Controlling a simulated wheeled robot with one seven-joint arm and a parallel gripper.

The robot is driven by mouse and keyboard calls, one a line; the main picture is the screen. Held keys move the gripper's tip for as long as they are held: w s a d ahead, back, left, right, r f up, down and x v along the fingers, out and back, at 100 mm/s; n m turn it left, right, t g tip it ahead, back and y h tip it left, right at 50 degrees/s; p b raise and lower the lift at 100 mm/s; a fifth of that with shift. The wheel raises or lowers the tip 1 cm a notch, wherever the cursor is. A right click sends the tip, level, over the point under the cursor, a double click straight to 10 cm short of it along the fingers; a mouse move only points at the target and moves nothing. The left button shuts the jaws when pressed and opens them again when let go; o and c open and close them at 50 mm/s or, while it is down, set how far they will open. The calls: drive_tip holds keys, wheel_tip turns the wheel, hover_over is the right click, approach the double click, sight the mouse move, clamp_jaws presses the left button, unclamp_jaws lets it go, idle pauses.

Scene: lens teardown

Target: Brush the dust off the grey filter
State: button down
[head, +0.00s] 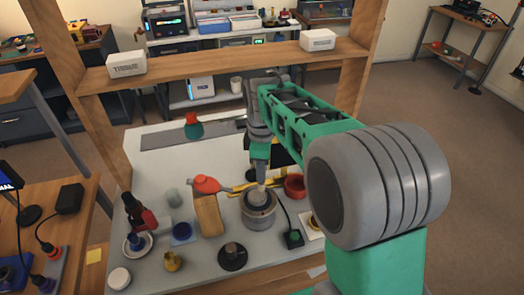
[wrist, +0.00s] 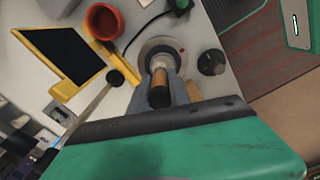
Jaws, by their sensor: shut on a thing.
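The grey filter (head: 262,219) looks like a round grey ring on the pale worktop, below my gripper. My gripper (head: 260,177) is shut on a brush, just above the filter's middle. In the wrist view the brush (wrist: 159,94) has a brown handle between my fingers and a pale end over the disc. I cannot tell if the bristles touch it. My gripper and the brush hide part of the filter.
A red bowl (head: 296,187) and a black box with a green button (head: 293,239) stand to the right. A wooden block (head: 208,216) and a red blower (head: 206,185) are left. A black knob (head: 232,257) is in front. A wooden frame (head: 220,57) spans the back.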

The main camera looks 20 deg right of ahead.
drive_tip(key=shift+w+r+p, duration=0.2)
drive_tip(key=shift+r+p, duration=0.3)
drive_tip(key=shift+r, duration=0.45)
drive_tip(key=shift+r+p, duration=1.05)
drive_tip(key=shift+r, duration=0.45)
drive_tip(key=shift+s, duration=0.1)
